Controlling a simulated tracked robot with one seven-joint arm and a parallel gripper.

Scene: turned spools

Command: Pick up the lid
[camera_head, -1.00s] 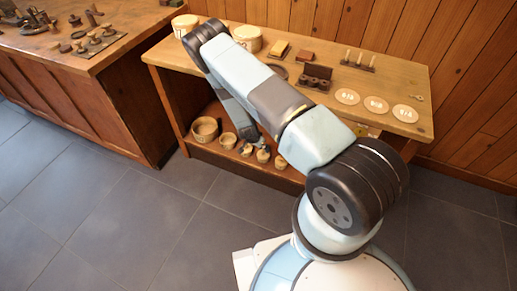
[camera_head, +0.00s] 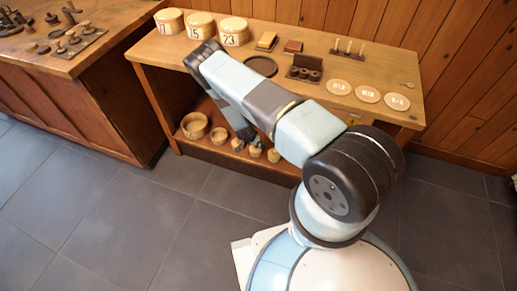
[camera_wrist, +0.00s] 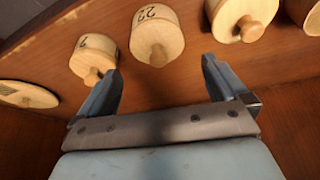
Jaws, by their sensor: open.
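Several pale round wooden pieces with knobs show in the wrist view. A third (camera_wrist: 240,16) is at the upper right. A flat disc (camera_wrist: 28,95) lies at the left edge. Which of these is the lid is not clear. My gripper is open and empty. In the head view it is low at the lower shelf, near the small knobbed pieces (camera_head: 255,150).
The table (camera_head: 415,118) carries numbered drums (camera_head: 200,26), a dark round dish (camera_head: 261,66), a dark block holder (camera_head: 305,72) and pale labelled discs (camera_head: 368,94). Open bowls (camera_head: 194,126) stand left on the lower shelf. A bench (camera_head: 95,80) is at left. The front floor is clear.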

